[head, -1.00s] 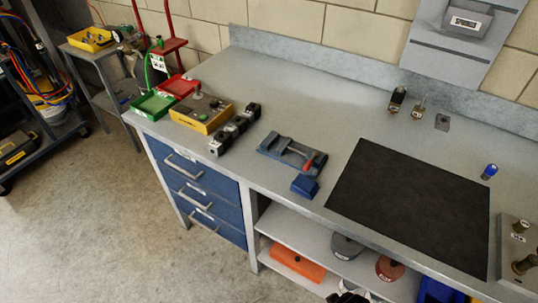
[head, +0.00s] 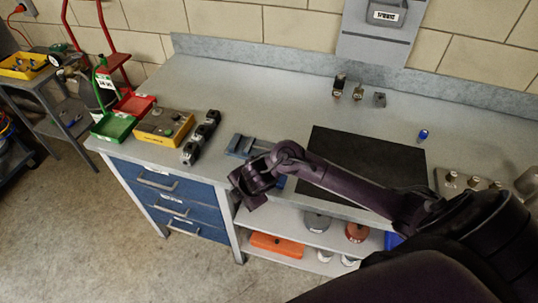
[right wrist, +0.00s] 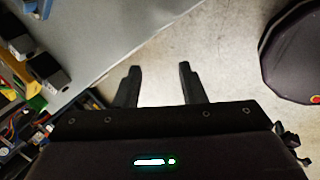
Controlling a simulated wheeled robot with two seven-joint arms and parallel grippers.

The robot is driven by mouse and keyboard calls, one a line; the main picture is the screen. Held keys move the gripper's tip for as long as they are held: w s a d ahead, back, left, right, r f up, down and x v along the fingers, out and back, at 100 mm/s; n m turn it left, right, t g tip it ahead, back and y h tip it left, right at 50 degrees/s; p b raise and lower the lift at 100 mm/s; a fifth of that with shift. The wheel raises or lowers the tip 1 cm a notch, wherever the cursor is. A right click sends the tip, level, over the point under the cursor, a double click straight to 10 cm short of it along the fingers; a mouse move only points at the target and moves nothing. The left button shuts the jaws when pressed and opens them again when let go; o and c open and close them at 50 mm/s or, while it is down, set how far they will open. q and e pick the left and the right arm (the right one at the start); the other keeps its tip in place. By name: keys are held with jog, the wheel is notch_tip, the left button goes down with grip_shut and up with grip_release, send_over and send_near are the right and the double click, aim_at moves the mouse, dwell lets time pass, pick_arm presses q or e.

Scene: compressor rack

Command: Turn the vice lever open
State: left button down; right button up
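The blue vice (head: 245,147) sits on the grey workbench (head: 225,95), near its front edge. My right arm crosses in front of it and hides most of it, including the lever. My right gripper (head: 243,192) hangs at the front edge of the bench, in front of the vice in the picture. In the right wrist view the two fingers of the right gripper (right wrist: 158,85) stand apart with nothing between them, over the floor beside the bench edge. My left gripper is not in view.
A black mat (head: 355,165) lies right of the vice. Dark blocks (head: 201,138), a yellow tray (head: 165,127), a green bin (head: 112,127) and a red bin (head: 134,104) stand to its left. Blue drawers (head: 170,195) and an open shelf are below. The bench behind the vice is clear.

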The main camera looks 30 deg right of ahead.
jog(key=d+r+n+h+p, duration=0.25)
jog(key=d+r+n, duration=0.35)
jog(key=d+r, duration=0.55)
jog(key=shift+h, duration=0.65)
jog(key=b+x, duration=0.2)
jog(key=x, duration=0.4)
jog(key=shift+d+f, duration=0.25)
jog(key=shift+f, duration=0.1)
jog(key=shift+w+d+f, duration=0.1)
jog(key=shift+w+f, duration=0.15)
jog(key=shift+f, duration=0.35)
grip_shut()
